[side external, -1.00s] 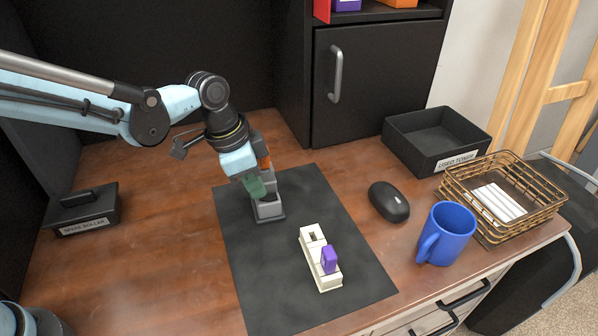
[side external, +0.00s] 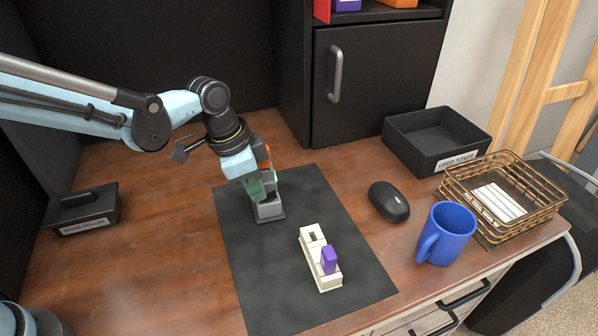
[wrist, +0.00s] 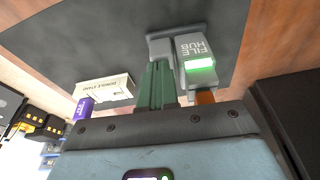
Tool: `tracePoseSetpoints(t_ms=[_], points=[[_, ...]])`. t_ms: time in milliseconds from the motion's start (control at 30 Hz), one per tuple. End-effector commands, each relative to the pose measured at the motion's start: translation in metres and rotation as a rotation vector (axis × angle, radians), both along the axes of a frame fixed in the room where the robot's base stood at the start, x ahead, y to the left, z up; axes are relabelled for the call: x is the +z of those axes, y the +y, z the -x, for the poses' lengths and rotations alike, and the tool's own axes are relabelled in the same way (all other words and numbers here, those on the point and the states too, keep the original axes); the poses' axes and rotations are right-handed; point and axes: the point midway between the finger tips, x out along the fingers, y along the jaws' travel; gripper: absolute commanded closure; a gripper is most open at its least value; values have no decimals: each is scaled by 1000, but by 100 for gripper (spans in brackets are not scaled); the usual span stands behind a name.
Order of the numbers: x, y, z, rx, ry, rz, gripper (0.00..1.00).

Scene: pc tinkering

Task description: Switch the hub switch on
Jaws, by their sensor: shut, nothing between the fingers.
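The grey file hub (side external: 268,210) stands upright on the dark mat, partly hidden behind my gripper. In the wrist view the hub (wrist: 194,47) shows its "FILE HUB" lettering and a lit green strip (wrist: 200,65). My gripper (side external: 257,187) is shut and empty, with its green fingers right at the hub. In the wrist view the green fingers (wrist: 157,82) lie together just left of the hub's lettered block, over its grey base. I cannot tell whether they touch it. An orange part (wrist: 205,97) shows below the lit strip. The switch itself is not clearly visible.
A cream dongle stand (side external: 312,245) with a purple dongle (side external: 329,260) stands on the mat (side external: 290,305). A black mouse (side external: 389,202), blue mug (side external: 446,235), wire basket (side external: 505,195) and used-toner tray (side external: 437,140) are to the right. A spare-roller box (side external: 82,208) is at left.

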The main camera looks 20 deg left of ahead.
Motion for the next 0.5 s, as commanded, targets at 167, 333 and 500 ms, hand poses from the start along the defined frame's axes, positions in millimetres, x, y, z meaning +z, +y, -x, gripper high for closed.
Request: tracePoseSetpoints(t_ms=[167, 333, 500], points=[[-3, 0, 0, 0, 0, 0, 100], [3, 0, 0, 0, 0, 0, 100], [22, 0, 0, 0, 0, 0, 100]])
